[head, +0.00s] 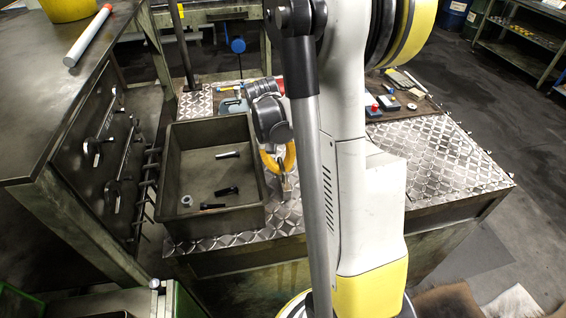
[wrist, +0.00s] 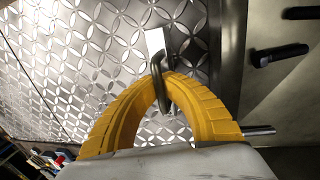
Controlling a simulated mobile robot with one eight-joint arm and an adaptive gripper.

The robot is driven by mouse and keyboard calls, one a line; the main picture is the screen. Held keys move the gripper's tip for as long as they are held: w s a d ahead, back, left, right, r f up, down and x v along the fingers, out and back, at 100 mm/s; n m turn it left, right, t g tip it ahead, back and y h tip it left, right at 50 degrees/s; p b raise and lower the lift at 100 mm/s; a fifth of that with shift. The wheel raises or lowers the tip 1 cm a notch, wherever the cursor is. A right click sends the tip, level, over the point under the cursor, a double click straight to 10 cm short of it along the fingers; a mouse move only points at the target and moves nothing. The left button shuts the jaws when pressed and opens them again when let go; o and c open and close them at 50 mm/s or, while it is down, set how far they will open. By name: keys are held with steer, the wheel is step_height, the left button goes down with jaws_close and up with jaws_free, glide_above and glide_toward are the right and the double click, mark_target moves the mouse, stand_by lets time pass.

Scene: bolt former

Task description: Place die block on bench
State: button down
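A small pale metal block with a dark loop, which I take to be the die block (wrist: 155,41), is at my fingertips in the wrist view. In the head view the die block (head: 287,187) shows just beyond the fingers, over the patterned plate right of the tray. My gripper (head: 278,158) has curved yellow fingers that meet in an arch. In the wrist view my gripper (wrist: 165,86) is shut on the block's dark loop. I cannot tell whether the block touches the plate. A dark grey bench (head: 50,105) stands at the left.
A metal tray (head: 173,165) with several bolts and a nut lies left of my gripper. A white tube (head: 88,36) and a yellow container (head: 68,8) are on the bench. Wrenches (head: 97,140) hang on its side. A button box (head: 375,110) sits right of my arm.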

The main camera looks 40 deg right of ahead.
steer(key=c, duration=1.6)
jaws_free()
steer(key=shift+f, duration=0.15)
step_height(320, 180, up, 12)
steer(key=w+a+p, duration=0.1)
steer(key=a+p, duration=0.1)
steer(key=p, duration=0.1)
steer(key=s+a+r+n+t, duration=0.2)
steer(key=a+t, duration=0.1)
steer(key=a, duration=0.4)
steer(key=s+a+r+n+t+y, duration=0.1)
steer(key=s+a+r+n+t, duration=0.1)
steer(key=a, duration=0.5)
steer(key=s+a+r+n+t, duration=0.2)
steer(key=s+a+r+t, duration=0.1)
steer(key=a, duration=0.4)
steer(key=shift+s+a+t+y, duration=0.15)
steer(key=shift+s+t+y, duration=0.15)
steer(key=shift+s, duration=0.1)
